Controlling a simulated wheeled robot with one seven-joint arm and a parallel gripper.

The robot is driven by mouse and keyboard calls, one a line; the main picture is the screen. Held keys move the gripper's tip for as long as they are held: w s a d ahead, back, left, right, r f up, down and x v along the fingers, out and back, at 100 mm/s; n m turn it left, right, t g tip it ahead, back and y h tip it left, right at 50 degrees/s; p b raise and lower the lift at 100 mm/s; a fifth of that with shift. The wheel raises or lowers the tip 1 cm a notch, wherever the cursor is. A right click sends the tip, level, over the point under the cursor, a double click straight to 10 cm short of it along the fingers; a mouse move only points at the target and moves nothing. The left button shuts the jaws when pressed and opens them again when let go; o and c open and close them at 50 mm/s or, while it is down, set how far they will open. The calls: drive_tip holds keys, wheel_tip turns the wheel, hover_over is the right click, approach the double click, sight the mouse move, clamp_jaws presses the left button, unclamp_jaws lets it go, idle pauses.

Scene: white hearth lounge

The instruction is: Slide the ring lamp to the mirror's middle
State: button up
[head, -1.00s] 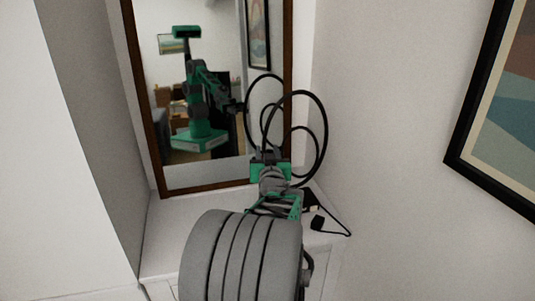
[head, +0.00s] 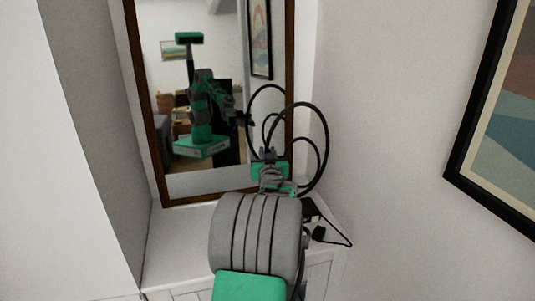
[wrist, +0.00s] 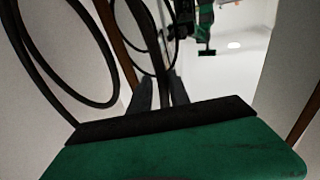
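The ring lamp, with thin black hoops (head: 328,148), stands on the white cabinet in front of the right part of the mirror (head: 158,165). Some hoops are reflections in the glass. My gripper (head: 268,153) is low at the lamp's left side, and my arm hides the lamp's foot. In the wrist view, a large black hoop (wrist: 27,42) fills the left. A dark curved bar (wrist: 153,35) runs down between the two grey fingers of my gripper (wrist: 160,90). I cannot tell whether the fingers touch or grip it.
The white cabinet top (head: 178,228) is clear to the left of my arm. A black plug with a cable (head: 319,233) lies near its right edge. Walls close in on both sides, with a framed picture (head: 500,130) on the right.

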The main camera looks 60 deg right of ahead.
clamp_jaws()
idle(1.0)
